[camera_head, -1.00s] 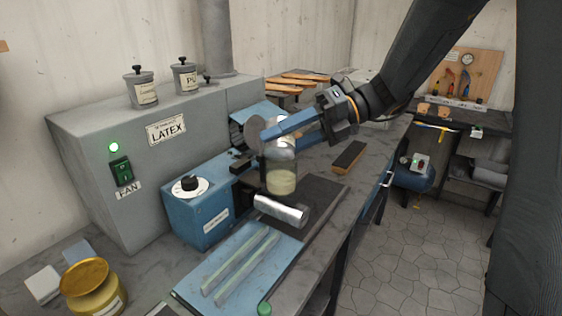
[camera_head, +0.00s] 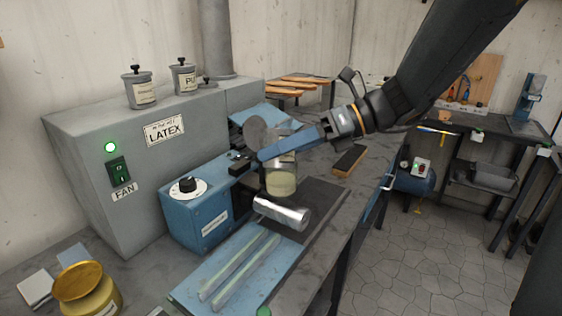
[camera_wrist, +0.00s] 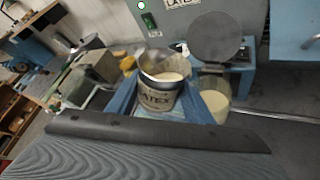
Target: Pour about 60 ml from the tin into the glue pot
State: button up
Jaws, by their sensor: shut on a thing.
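The tin (camera_wrist: 158,98), a metal can with a LATEX label, holds cream liquid and shows its open mouth in the wrist view. My gripper (camera_wrist: 160,105) is shut on it, a blue finger on each side. The glue pot (camera_wrist: 216,104), a clear vessel with cream contents, is right of the tin and close to it, with its round grey lid (camera_wrist: 215,38) raised. In the head view my gripper (camera_head: 287,146) partly hides the tin, and the pot (camera_head: 281,182) shows just below the fingers. The tin looks near upright; I see no stream of liquid.
A silver cylinder (camera_head: 282,213) lies on the dark mat in front of the pot. A blue box with a dial (camera_head: 197,215) and the grey LATEX cabinet (camera_head: 110,150) stand left. A brush or block (camera_head: 350,160) lies right. A yellow jar (camera_head: 88,290) is at front left.

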aim_at(292, 163)
jog(key=shift+s+a+f+n+t+b, duration=0.1)
jog(key=shift+s+f+n+t+b, duration=0.35)
jog(key=shift+s, duration=0.2)
jog(key=shift+s+f+n+t+b, duration=0.35)
jog(key=shift+s+f+n+b, duration=0.1)
jog(key=shift+f+b, duration=0.25)
jog(key=f+b, duration=0.1)
jog(key=s+f+n+t+b, duration=0.1)
jog(key=f+b, duration=0.1)
jog(key=f+n+b, duration=0.1)
jog(key=b, duration=0.1)
jog(key=shift+s+a+f, duration=0.2)
jog(key=shift+s+f, duration=0.05)
jog(key=shift+s, duration=0.15)
